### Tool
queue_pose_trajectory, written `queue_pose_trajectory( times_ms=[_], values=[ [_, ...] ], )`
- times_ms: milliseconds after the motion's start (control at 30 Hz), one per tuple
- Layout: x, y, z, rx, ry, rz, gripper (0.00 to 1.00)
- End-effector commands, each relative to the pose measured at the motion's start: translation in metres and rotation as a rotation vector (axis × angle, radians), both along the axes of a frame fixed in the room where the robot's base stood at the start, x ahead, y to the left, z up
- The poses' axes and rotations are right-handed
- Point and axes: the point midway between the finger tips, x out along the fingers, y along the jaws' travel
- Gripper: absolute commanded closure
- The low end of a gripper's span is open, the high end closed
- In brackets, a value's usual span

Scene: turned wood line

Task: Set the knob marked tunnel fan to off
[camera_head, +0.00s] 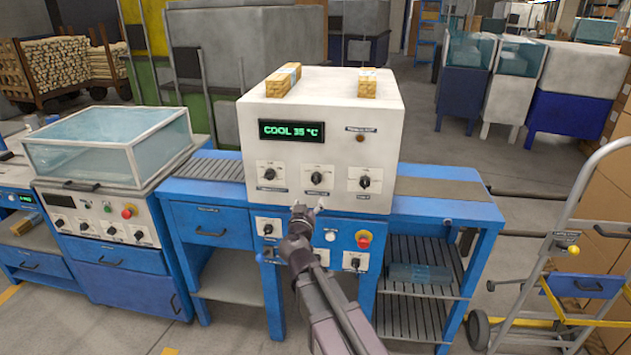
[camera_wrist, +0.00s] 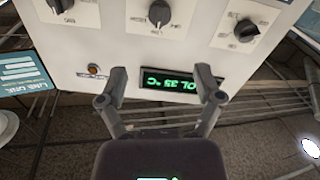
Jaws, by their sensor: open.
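A white tunnel housing (camera_head: 320,115) has a green display (camera_head: 291,130) reading "COOL 35 °C" and a row of three dark knobs: left (camera_head: 270,175), middle (camera_head: 317,178) and right (camera_head: 364,182). Their labels are too small to read, so I cannot tell which is the tunnel fan. The right one points roughly upright. My gripper (camera_head: 308,210) is in front of the housing's lower edge, below the middle knob. The wrist view shows the panel upside down; the open gripper (camera_wrist: 162,80) is empty, its fingers apart near the display (camera_wrist: 172,84), with the middle knob (camera_wrist: 159,13) above it.
More knobs and a red emergency button (camera_head: 364,239) sit on the blue front below. An amber lamp (camera_head: 360,138) is on the housing. Wooden blocks (camera_head: 283,79) lie on top. A glass-topped machine (camera_head: 110,145) stands left, a hand truck (camera_head: 555,240) right.

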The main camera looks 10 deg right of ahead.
Motion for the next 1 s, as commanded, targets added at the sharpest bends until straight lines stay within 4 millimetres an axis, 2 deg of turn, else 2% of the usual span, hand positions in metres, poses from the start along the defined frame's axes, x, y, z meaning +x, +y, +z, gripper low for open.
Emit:
queue_pose_trajectory(
  times_ms=[533,1000],
  values=[
    [0.052,-0.014,0.000,0.000,0.000,-0.001,0.16],
    [0.115,-0.031,0.000,0.000,0.000,0.000,0.16]
  ],
)
